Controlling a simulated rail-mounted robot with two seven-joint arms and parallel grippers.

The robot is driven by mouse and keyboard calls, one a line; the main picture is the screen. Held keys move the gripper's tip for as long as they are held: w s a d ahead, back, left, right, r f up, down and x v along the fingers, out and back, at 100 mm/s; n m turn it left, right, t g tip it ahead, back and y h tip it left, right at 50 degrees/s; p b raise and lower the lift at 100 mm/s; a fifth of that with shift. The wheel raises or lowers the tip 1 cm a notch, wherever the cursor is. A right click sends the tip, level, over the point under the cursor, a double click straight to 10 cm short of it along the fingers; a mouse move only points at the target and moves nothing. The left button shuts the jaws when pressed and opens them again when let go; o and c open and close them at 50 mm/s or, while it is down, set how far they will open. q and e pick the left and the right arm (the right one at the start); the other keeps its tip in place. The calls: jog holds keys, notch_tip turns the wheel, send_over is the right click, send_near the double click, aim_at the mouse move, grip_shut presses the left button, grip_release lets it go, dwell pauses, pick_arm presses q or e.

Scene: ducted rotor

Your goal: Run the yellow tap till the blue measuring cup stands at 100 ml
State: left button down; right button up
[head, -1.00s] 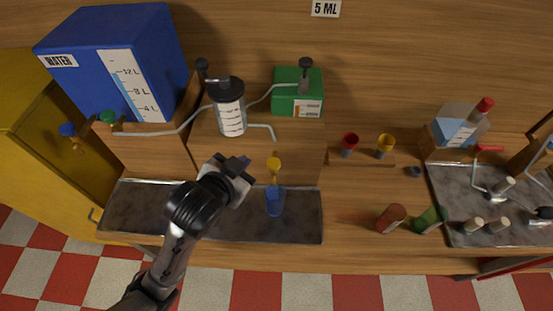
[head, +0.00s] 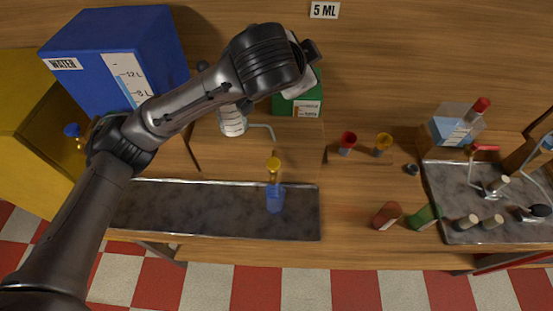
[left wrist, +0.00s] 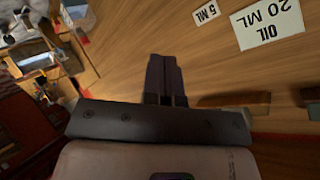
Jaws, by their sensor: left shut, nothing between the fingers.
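The blue measuring cup (head: 275,200) stands upright on the grey stone counter, directly below the yellow tap (head: 273,165). Its fill level is too small to read. My left gripper (head: 312,50) is high at the back, in front of the green box, well away from tap and cup. In the left wrist view its fingers (left wrist: 165,78) are shut together with nothing between them. My right gripper is not in view.
The grey counter (head: 200,212) is clear left of the cup. A red cup (head: 347,143) and a yellow cup (head: 383,144) stand on a ledge to the right. Red (head: 386,215) and green (head: 425,216) containers lie nearer the front.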

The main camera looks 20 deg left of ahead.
aim_at(276, 167)
pick_arm(q)
jog(key=s+a+f+n+g, duration=0.1)
jog(key=f+n+g, duration=0.4)
jog(key=f+n, duration=0.1)
jog(key=s+a+f+n+g+y, duration=0.1)
jog(key=s+a+f+n+g, duration=0.1)
jog(key=f+n+g, duration=0.4)
jog(key=shift+a+f+n, duration=0.3)
jog(key=shift+f+n, duration=0.3)
jog(key=shift+f, duration=1.05)
jog(key=shift+s, duration=0.1)
jog(key=shift+f, duration=0.1)
notch_tip(276, 167, down, 14)
jog(key=shift+r, duration=0.1)
